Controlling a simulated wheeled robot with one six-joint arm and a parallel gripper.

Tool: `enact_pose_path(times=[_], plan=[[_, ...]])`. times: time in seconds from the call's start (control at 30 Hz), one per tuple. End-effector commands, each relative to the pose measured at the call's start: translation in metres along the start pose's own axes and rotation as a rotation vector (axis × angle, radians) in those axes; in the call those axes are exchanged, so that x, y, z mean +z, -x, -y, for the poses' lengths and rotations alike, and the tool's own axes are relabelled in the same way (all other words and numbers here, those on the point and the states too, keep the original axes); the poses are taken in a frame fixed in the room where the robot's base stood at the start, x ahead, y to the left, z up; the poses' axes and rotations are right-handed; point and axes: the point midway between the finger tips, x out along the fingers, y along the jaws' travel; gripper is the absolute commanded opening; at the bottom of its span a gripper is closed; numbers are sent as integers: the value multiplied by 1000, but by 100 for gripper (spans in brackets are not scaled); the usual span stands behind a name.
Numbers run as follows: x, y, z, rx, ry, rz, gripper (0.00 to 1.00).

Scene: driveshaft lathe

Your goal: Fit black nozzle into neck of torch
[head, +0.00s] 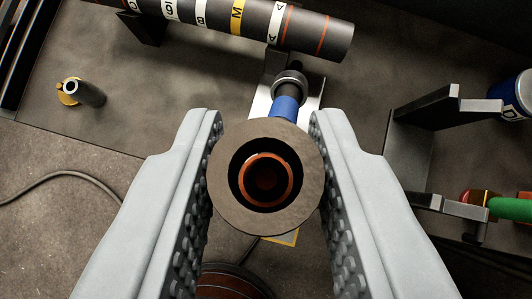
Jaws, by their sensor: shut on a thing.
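My gripper (266,175) is shut on a thick-walled, dark grey-brown hollow cylinder (226,200), which I take to be the black nozzle. It is seen end-on, with a jaw on each side. Through its bore an orange-red ring (268,158) with a dark centre shows; I cannot tell whether this is inside the nozzle or beyond it. Behind the nozzle's upper edge is a blue sleeve (285,107) with a dark ringed end (290,84), which may be part of the torch. The nozzle hides the rest, so contact between them cannot be told.
A dark shaft with lettered bands (318,34) crosses the top. A small grey hollow part with a brass base (88,93) stands at left. Metal brackets (428,108), a blue cylinder (511,95) and a green-handled item (510,209) are at right. A cable (60,175) lies at left.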

Motion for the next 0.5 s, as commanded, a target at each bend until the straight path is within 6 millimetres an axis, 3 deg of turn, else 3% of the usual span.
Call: enact_pose_path(times=[0.5], plan=[[8, -7, 0, 0, -1, -1, 5]])
